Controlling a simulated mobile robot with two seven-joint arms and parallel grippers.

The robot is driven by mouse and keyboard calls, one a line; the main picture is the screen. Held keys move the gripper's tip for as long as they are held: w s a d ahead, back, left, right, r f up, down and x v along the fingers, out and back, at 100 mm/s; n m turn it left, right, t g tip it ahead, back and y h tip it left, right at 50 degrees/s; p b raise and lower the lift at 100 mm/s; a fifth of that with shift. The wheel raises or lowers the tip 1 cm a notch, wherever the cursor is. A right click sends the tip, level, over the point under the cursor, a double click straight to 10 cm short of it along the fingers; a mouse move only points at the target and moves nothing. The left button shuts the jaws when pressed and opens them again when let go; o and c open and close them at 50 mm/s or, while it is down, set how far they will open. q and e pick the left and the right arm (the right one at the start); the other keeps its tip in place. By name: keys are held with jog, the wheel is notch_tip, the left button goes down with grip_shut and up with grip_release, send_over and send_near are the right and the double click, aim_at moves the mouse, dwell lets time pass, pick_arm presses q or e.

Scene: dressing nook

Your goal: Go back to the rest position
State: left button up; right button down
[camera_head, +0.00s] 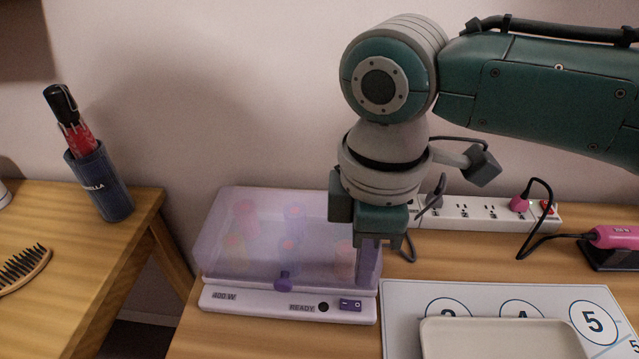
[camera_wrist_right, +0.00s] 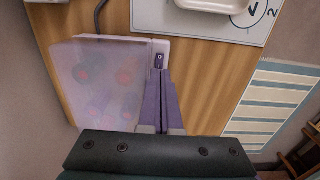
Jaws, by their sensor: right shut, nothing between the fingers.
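My right gripper (camera_head: 368,262) points down at the right end of the purple hot-roller box (camera_head: 270,225), with its fingers together and empty. In the right wrist view the shut fingers (camera_wrist_right: 160,85) lie beside the edge of the box (camera_wrist_right: 75,65); I cannot tell whether they touch it. The box has a translucent lid, which is down, with several rollers showing through it. Its white front panel reads "400 W" and "READY" and carries a small purple switch (camera_head: 350,304). My left gripper is not in view.
A white power strip (camera_head: 480,212) with plugs and cords lies behind my right gripper. A numbered mat (camera_head: 400,310) with a pale tray (camera_head: 500,340) is at front right, and a pink appliance (camera_head: 612,237) at far right.

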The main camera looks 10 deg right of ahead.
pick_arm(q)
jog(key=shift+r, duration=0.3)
pick_arm(e)
jog(key=shift+r, duration=0.25)
